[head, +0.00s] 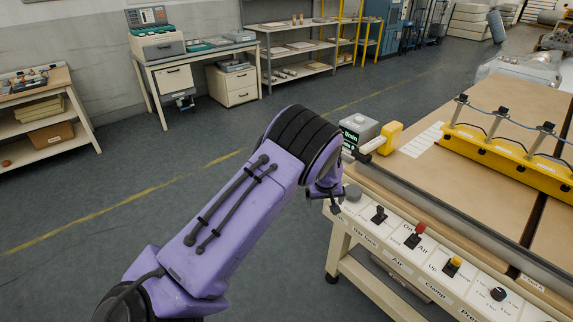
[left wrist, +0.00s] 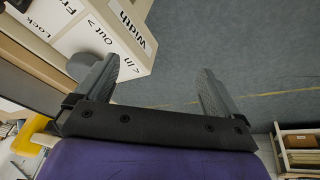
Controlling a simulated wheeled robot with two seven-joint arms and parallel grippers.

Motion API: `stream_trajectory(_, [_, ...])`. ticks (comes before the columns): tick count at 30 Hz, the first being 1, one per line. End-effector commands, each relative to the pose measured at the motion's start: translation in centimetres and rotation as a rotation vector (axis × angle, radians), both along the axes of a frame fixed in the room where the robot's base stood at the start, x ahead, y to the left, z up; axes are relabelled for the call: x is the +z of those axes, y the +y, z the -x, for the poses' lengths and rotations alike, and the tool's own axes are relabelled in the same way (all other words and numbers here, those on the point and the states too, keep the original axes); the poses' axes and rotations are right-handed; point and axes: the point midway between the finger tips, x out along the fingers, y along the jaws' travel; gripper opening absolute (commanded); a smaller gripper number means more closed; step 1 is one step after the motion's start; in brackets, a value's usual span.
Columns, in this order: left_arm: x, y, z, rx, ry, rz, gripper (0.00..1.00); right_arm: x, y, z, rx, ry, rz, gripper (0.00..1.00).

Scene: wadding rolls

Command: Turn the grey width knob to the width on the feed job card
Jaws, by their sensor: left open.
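The grey width knob (head: 352,192) is at the left end of the white control panel (head: 395,232), just right of my left gripper (head: 334,205). In the left wrist view the knob (left wrist: 82,66) is partly hidden behind the left finger, beside the labels "Width", "In" and "Out". I cannot tell whether the finger touches the knob. A white sheet (head: 421,139) lies on the brown table; I cannot read it or tell if it is the job card. My right gripper is not in view.
Right of the knob, the panel carries a black lever (head: 379,214), a red-topped lever (head: 415,235) and a yellow-topped lever (head: 452,266). A grey display box (head: 358,130) and yellow handle (head: 388,138) stand behind. Floor left of the panel is clear.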

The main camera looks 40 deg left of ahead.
Motion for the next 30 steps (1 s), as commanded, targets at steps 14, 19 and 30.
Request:
stream_trajectory(14, [-10.1, 0.4, 6.4, -0.017, -0.112, -0.152, 0.97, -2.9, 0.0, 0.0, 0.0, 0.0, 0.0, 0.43])
stream_trajectory(19, [-12.9, 0.0, 9.3, -0.031, -0.126, -0.189, 0.97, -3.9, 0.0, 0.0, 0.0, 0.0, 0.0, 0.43])
stream_trajectory(30, [-18.2, -1.6, 15.8, -0.069, -0.132, -0.24, 0.97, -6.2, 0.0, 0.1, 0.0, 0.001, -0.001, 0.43])
